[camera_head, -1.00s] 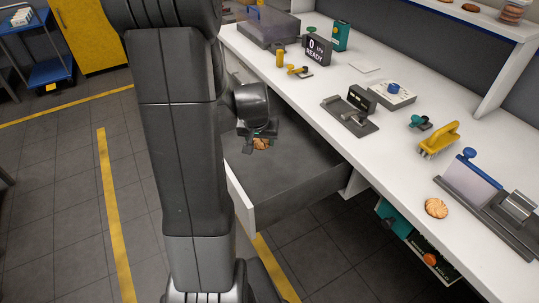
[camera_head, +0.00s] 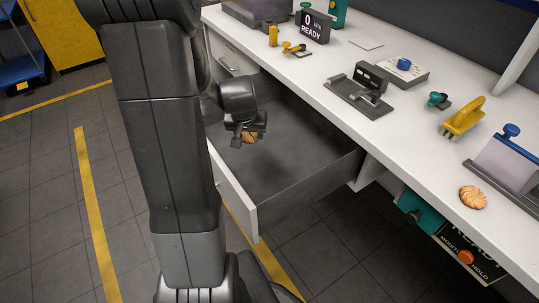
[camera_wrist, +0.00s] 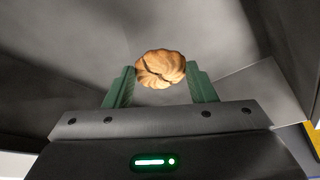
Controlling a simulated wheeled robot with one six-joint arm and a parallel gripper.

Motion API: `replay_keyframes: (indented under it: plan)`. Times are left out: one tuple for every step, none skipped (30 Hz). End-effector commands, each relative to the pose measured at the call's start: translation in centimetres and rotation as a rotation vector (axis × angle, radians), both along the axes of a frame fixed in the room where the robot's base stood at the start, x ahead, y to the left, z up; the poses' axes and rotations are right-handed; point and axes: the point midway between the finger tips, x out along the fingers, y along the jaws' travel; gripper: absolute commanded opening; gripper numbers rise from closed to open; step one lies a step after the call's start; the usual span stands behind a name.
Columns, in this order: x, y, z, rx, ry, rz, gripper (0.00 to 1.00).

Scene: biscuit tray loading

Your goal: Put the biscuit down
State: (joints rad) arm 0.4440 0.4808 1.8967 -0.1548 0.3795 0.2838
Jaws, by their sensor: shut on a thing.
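A round golden swirled biscuit (camera_wrist: 160,69) sits between the two green fingers of my gripper (camera_wrist: 161,83) in the wrist view. The fingers touch it on both sides. In the head view my gripper (camera_head: 247,136) points down into the open drawer (camera_head: 300,150), and the biscuit (camera_head: 250,139) shows just below it. The drawer's dark floor lies under the biscuit; I cannot tell how large the gap is. A second biscuit (camera_head: 473,197) lies on the white worktop (camera_head: 420,150) near its front edge at the right.
The drawer's front panel (camera_head: 232,188) and side walls stand around my gripper. The visible drawer floor is bare. On the worktop stand a READY display (camera_head: 313,26), a dark fixture (camera_head: 362,92), a yellow-handled tool (camera_head: 463,118) and a clear-plated holder (camera_head: 505,158).

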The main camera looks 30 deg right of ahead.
Motion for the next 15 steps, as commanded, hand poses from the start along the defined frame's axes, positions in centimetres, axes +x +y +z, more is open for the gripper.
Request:
replay_keyframes:
  plan:
    - [0.0, 0.0, -0.7, 0.001, 0.001, 0.0, 0.42]
    - [0.0, 0.0, -1.0, 0.001, 0.002, 0.0, 0.42]
    - [-0.1, 0.0, -1.7, 0.001, 0.004, 0.0, 0.42]
    - [-0.1, 0.0, -2.3, 0.003, 0.005, 0.0, 0.42]
    - [-0.1, 0.0, -2.8, 0.002, 0.006, 0.001, 0.42]
    - [-0.1, 0.0, -3.7, 0.002, 0.006, 0.001, 0.42]
    - [-0.1, 0.0, -4.3, 0.002, 0.006, 0.001, 0.42]
    - [-0.1, 0.0, -4.8, 0.002, 0.005, 0.001, 0.42]
    - [-0.1, 0.0, -5.4, 0.002, 0.005, 0.001, 0.42]
    - [-0.1, 0.0, -5.8, 0.002, 0.005, 0.001, 0.42]
    - [-0.1, 0.0, -6.2, 0.001, 0.003, 0.001, 0.42]
    - [-0.1, 0.0, -6.4, 0.0, 0.002, 0.001, 0.42]
    - [0.0, 0.0, -6.6, 0.0, 0.002, 0.0, 0.42]
    - [0.0, 0.0, -6.7, 0.0, 0.001, 0.0, 0.42]
    - [0.0, 0.0, -7.0, 0.0, 0.001, 0.0, 0.42]
